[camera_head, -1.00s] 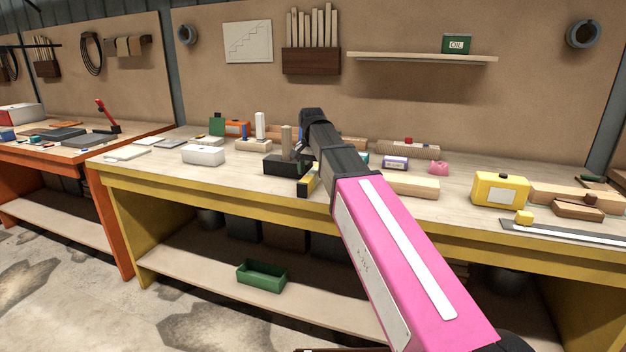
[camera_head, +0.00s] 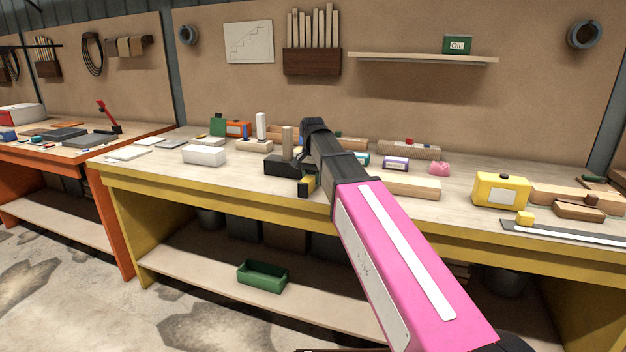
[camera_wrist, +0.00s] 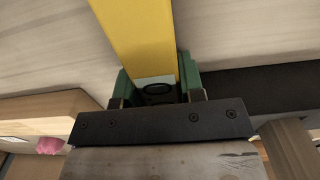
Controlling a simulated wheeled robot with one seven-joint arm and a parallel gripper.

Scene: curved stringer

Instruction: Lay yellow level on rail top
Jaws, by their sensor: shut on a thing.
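The yellow level (camera_wrist: 138,35) runs up from between the green fingers of my gripper (camera_wrist: 158,88) in the wrist view. My gripper is shut on it. In the head view only a short yellow and black end of the level (camera_head: 308,184) shows beside my arm, near the bench's front edge; my arm hides the rest. A pale wooden block (camera_head: 412,187) lies on the bench to the right of my arm. I cannot tell for sure whether it is the rail. Any contact between the level and a surface below is hidden.
A black block with an upright wooden post (camera_head: 285,165) stands close left of my gripper. A white box (camera_head: 203,155) is farther left. A yellow canister (camera_head: 500,190) and wooden pieces (camera_head: 577,197) stand at right. A green tray (camera_head: 262,276) sits on the lower shelf.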

